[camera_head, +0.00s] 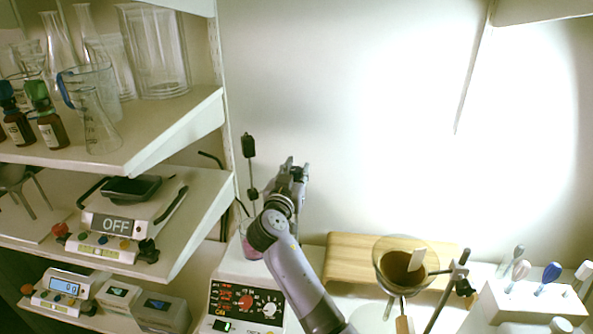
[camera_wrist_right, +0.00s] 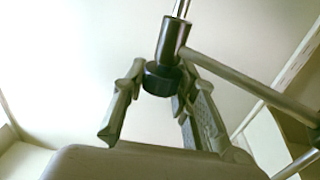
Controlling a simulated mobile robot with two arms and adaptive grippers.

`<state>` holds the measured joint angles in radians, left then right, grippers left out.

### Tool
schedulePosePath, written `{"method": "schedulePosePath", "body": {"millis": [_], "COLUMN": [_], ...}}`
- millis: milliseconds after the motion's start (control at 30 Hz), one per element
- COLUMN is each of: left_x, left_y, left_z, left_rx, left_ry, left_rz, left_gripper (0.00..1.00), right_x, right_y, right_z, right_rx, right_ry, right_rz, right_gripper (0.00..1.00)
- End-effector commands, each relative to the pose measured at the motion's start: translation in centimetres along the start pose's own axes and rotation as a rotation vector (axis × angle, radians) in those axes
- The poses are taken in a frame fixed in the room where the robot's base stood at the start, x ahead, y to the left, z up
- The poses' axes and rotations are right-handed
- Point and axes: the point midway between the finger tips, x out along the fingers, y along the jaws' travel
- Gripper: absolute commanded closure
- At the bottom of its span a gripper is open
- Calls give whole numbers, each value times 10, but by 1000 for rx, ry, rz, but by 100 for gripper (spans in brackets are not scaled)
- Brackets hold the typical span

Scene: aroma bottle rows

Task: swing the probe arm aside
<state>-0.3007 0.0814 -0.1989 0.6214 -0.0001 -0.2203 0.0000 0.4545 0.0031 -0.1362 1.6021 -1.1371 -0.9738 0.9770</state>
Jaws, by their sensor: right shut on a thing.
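My right gripper (camera_head: 292,168) is raised above the hotplate stirrer (camera_head: 246,296), near the back wall. In the right wrist view its fingers (camera_wrist_right: 160,84) are closed about a black knob (camera_wrist_right: 162,77) on a dark clamp (camera_wrist_right: 173,38). A grey rod (camera_wrist_right: 250,84) runs from the clamp to the right, and a thin shiny rod rises from its top. In the head view the upright probe (camera_head: 252,178), with black fittings, stands left of my gripper, over a beaker of pink liquid (camera_head: 250,242) on the stirrer. My arm partly hides the beaker and stirrer. My left gripper is out of view.
Shelves at left hold glassware (camera_head: 154,52), brown bottles (camera_head: 52,130) and a balance reading OFF (camera_head: 117,224). A wooden stand (camera_head: 345,258) and a funnel with brown contents (camera_head: 402,262) are right of my arm. A rack (camera_head: 520,302) stands far right. The wall area above is clear.

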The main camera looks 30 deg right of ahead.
Motion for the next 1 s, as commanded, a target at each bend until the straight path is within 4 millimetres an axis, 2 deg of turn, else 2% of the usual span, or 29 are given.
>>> {"method": "schedulePosePath", "body": {"millis": [433, 567, 800, 1000], "left_x": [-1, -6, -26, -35], "left_y": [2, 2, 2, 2], "left_z": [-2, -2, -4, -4], "left_rx": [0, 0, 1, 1], "left_ry": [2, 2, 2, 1], "left_rz": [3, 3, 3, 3], "left_gripper": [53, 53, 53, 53], "right_x": [0, 1, 1, 0], "right_y": [0, 2, 1, 0], "right_z": [0, -1, -4, -2], "right_rx": [-1, -2, -6, -3], "right_ry": [-1, -2, -1, 2], "right_rz": [-28, -119, -310, -391], "right_gripper": [100, 100, 100, 100]}}
